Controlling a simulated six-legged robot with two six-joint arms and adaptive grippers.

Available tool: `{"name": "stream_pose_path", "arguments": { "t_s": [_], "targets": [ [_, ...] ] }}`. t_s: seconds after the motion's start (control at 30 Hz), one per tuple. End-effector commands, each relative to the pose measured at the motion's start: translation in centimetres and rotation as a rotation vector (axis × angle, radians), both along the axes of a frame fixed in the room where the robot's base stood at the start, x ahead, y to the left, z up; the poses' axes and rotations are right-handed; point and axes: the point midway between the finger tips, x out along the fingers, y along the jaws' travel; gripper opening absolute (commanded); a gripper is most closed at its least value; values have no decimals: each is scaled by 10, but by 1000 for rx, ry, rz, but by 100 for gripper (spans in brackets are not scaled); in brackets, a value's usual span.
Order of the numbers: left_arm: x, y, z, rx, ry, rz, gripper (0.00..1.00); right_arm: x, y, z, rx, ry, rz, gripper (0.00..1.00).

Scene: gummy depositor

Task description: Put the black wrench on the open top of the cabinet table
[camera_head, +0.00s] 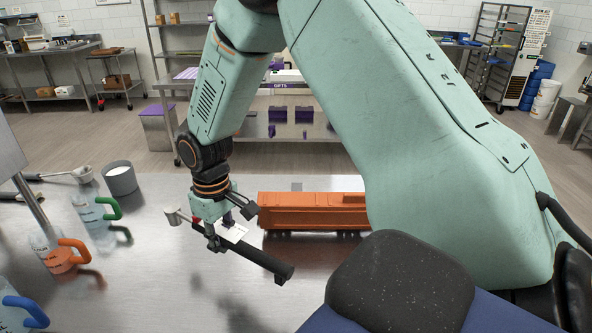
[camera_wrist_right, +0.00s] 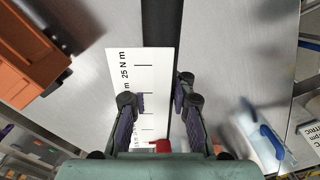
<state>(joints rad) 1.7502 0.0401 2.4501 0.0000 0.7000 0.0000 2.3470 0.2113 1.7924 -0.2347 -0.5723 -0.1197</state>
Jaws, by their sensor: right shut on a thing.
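The black wrench (camera_head: 262,260) has a thick black handle and a white scale plate with "25 N m" printed on it. My right gripper (camera_head: 226,229) is shut on it near the plate, with the handle pointing to the lower right. It seems held above the steel tabletop (camera_head: 190,290), with a dark blurred shadow below. In the right wrist view the wrench (camera_wrist_right: 158,22) runs up from between the fingers (camera_wrist_right: 158,103), beside its white plate. My left gripper is out of view. I cannot tell which surface is the cabinet table.
Jugs with green (camera_head: 95,220), orange (camera_head: 55,252) and blue handles stand at left, near a grey cup (camera_head: 120,178). A steel table with purple boxes (camera_head: 278,114) stands behind. The front middle is clear.

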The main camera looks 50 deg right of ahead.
Motion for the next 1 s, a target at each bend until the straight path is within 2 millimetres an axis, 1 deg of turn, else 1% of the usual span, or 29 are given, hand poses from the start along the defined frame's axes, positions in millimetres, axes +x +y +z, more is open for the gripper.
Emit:
{"name": "stream_pose_path", "arguments": {
  "t_s": [0.03,0.1,0.17,0.27,0.37,0.5,0.6,0.83,1.0],
  "targets": [
    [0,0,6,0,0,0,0,6,-11,6,4,-2,21,0],
    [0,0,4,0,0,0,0,14,-23,7,3,-2,66,0],
    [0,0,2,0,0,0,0,17,-28,7,4,0,99,0],
    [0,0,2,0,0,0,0,17,-32,6,5,5,134,0],
    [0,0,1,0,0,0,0,16,-32,-6,7,9,147,0],
    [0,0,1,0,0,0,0,16,-32,-32,7,9,146,0],
    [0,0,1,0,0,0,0,16,-31,-46,8,8,145,0],
    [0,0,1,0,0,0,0,16,-31,-63,7,7,146,0],
    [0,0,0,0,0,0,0,16,-31,-86,7,8,145,0]
  ]
}}
